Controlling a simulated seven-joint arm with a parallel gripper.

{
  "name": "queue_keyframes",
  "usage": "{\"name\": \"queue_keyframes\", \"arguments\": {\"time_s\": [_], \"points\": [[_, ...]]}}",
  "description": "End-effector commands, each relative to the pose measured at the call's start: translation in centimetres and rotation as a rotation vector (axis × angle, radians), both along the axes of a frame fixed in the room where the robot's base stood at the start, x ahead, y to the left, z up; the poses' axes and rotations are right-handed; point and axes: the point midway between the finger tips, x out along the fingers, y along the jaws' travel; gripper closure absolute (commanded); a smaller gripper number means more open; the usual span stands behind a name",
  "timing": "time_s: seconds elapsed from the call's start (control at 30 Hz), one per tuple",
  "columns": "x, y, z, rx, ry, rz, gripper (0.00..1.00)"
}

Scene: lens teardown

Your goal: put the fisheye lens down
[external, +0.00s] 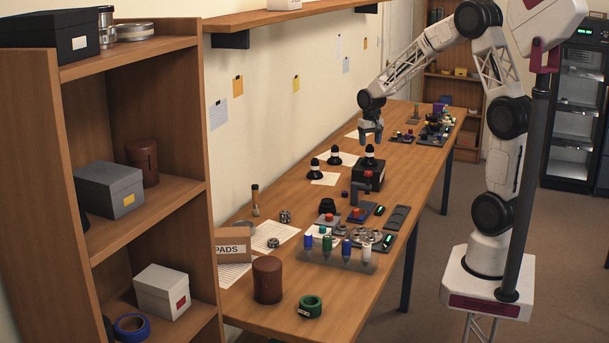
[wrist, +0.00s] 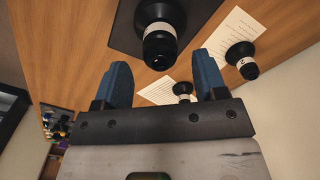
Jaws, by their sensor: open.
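My gripper (external: 371,138) is open, its blue fingers (wrist: 163,64) apart with nothing between them in the wrist view. Just below it, a black lens with a white band (external: 370,153) stands upright on a black box (external: 376,179). That lens (wrist: 160,38) appears just beyond the fingertips, apart from them. I cannot tell which is the fisheye.
The wooden bench (external: 330,290) holds a clear rack of bottles (external: 340,255), a brown cylinder (external: 267,280) and a green tape roll (external: 310,306) at the near end. Several small parts (external: 435,130) crowd the far end. A shelf (external: 280,18) overhangs along the wall.

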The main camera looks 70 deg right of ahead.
Motion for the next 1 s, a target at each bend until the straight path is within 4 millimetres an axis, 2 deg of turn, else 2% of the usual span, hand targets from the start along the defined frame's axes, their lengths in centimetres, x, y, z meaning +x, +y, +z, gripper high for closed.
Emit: {"name": "queue_keyframes", "arguments": {"time_s": [0.3,0.5,0.7,1.0], "points": [[0.1,0.0,5.3,-0.002,-0.004,0.0,0.35],[0.0,0.0,7.3,-0.001,-0.001,0.0,0.35],[0.0,0.0,8.0,-0.001,-0.001,0.0,0.35],[0.0,0.0,8.1,-0.001,-0.001,0.0,0.35]]}}
